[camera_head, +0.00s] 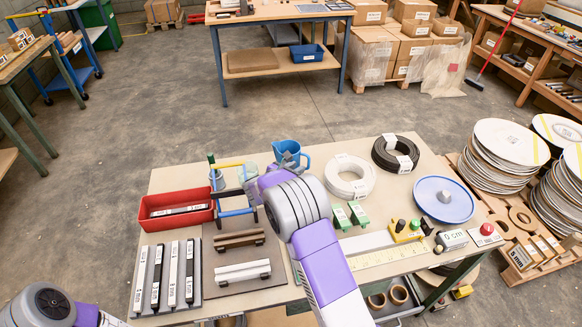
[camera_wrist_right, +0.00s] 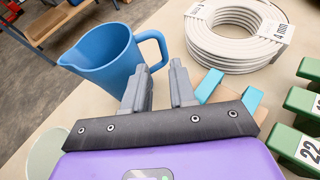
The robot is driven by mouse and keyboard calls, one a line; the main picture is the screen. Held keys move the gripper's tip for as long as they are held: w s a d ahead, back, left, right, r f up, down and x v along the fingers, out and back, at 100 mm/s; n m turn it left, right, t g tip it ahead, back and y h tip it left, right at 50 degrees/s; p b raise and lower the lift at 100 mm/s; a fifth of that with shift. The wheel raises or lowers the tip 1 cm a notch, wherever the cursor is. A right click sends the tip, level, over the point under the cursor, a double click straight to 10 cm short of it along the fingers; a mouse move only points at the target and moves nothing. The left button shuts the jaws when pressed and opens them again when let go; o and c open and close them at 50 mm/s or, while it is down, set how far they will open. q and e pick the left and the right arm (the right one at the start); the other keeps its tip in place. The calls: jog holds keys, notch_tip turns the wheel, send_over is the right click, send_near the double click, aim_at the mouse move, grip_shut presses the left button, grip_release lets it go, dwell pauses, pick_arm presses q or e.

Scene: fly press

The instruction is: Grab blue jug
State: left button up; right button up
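The blue jug (camera_head: 289,152) stands upright near the back edge of the beige table, just beyond my right arm. In the right wrist view the jug (camera_wrist_right: 101,53) is at upper left, with its handle on its right side. My right gripper (camera_wrist_right: 160,77) has its two grey fingers apart with an empty gap between them. The fingertips are close to the handle; I cannot tell whether they touch it. In the head view my right wrist hides most of this gripper. Only part of my left arm shows at lower left; its gripper is out of view.
White (camera_head: 349,177) and black (camera_head: 395,153) cable coils lie right of the jug. Green blocks (camera_head: 357,213) lie in front of the white coil. A red bin (camera_head: 160,224) and a blue-framed item with a yellow bar (camera_head: 233,200) are to the left.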

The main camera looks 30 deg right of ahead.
jog(key=x, duration=0.6)
jog(key=shift+d+b, duration=0.35)
jog(key=shift+d, duration=0.05)
grip_shut()
